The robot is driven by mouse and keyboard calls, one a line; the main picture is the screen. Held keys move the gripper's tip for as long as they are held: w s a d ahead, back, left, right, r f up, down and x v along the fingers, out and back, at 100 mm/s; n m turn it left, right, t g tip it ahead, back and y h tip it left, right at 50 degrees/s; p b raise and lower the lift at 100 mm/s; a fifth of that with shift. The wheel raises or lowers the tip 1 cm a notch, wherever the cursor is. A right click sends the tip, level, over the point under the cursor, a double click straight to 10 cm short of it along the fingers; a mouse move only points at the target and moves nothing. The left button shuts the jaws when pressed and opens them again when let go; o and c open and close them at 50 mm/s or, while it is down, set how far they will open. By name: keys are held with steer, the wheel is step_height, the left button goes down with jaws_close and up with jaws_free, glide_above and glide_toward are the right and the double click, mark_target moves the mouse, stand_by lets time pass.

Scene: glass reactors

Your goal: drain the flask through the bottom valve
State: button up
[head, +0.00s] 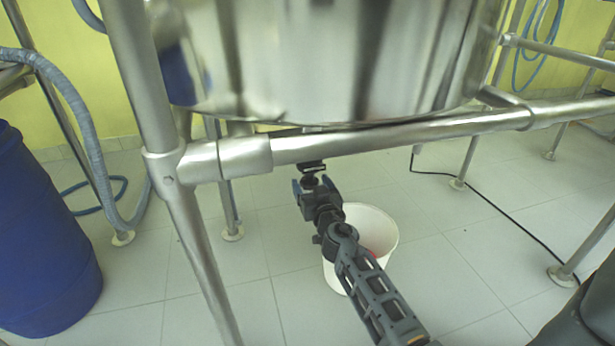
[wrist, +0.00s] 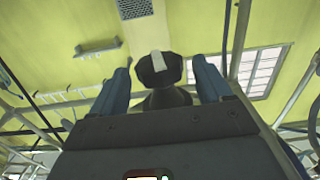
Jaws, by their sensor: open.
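A dark faceted valve knob (wrist: 158,84) with a pale strip across it shows in the wrist view, between the two fingers of my gripper (wrist: 161,72). The fingers are open, with gaps visible on both sides of the knob. In the head view my gripper (head: 311,181) points up just below a dark valve part (head: 312,166) under the front rail. A large shiny steel vessel (head: 320,60) fills the top of the head view; no glass flask can be made out. A white bucket (head: 372,225) stands on the floor, partly hidden by my arm.
A steel frame rail (head: 400,137) crosses in front of the vessel, with a post (head: 190,235) at its left. A blue drum (head: 40,240) and a grey hose (head: 85,120) are at the left. A black cable (head: 490,205) lies on the tiled floor at the right.

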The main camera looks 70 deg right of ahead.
steer(key=shift+x, duration=2)
steer(key=shift+c, duration=0.2)
steer(key=c, duration=0.9)
